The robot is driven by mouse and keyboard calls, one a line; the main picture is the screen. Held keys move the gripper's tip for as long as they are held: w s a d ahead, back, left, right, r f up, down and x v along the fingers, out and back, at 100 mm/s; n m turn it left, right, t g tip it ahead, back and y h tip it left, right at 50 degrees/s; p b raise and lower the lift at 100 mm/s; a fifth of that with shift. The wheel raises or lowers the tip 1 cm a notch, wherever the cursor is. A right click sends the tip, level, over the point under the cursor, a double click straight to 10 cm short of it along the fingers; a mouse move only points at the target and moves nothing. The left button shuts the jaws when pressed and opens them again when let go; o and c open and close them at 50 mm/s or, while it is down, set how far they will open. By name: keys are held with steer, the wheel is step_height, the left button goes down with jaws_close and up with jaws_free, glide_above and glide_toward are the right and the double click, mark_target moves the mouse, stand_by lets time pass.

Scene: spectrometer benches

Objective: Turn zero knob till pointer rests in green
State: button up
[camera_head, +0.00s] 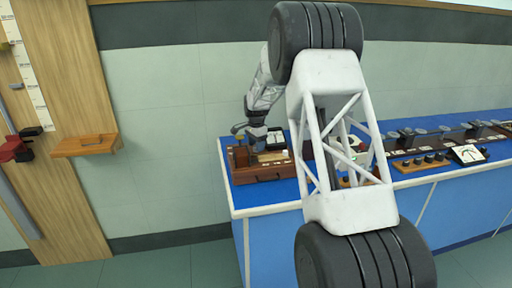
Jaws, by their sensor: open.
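My gripper (250,138) is small and far off, at the left end of the blue bench, low over a wooden instrument base (262,174). It is open, and its fingertips are hard to make out. A dark box with a pale face (276,140) stands just right of it on that base. A white meter with a pointer (468,153) stands farther right on the bench, with several dark knobs (425,160) on a wooden strip to its left. I cannot tell which knob is the zero knob. No green zone can be made out, and the pointer's reading is too small to tell.
My own large arm links cover the middle of the view and hide part of the bench (243,206). A small wooden shelf (86,146) is on the wooden panel at left. A row of instruments (425,131) runs along the bench's back right.

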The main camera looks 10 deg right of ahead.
steer(key=shift+r, duration=3.25)
steer(key=shift+m, duration=0.3)
steer(key=m, duration=0.4)
steer(key=shift+r, duration=0.25)
steer(key=shift+m, duration=0.3)
steer(key=shift+f, duration=0.1)
steer(key=shift+f, duration=3.8)
steer(key=c, duration=0.9)
